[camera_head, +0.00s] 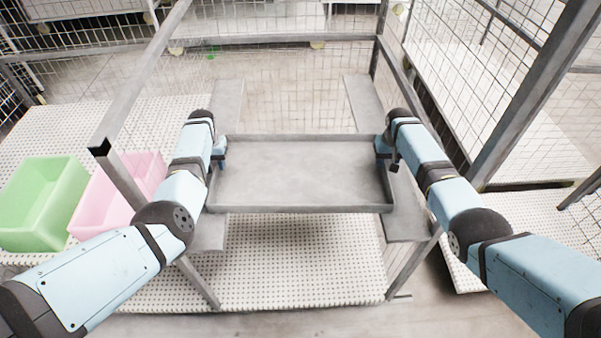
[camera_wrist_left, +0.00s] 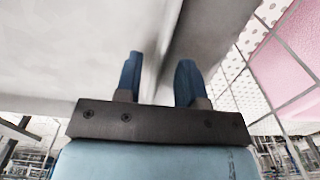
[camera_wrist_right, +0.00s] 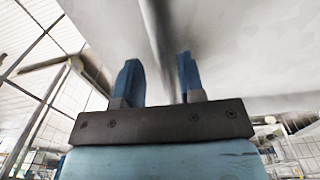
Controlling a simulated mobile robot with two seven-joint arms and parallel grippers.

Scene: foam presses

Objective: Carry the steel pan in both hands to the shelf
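The steel pan (camera_head: 300,172) is a wide, shallow grey tray. It looks level and lies over the inner edges of two grey ledges, the left ledge (camera_head: 228,100) and the right ledge (camera_head: 408,215), in a metal frame. I cannot tell whether it rests on them or hangs just above. My left gripper (camera_head: 219,152) is at the pan's left wall.
A green bin (camera_head: 40,205) and a pink bin (camera_head: 115,190) stand at the left on a white perforated surface. Grey posts and rails (camera_head: 130,90) surround the pan, with wire mesh fencing (camera_head: 475,80) at the right. Open floor shows behind the frame.

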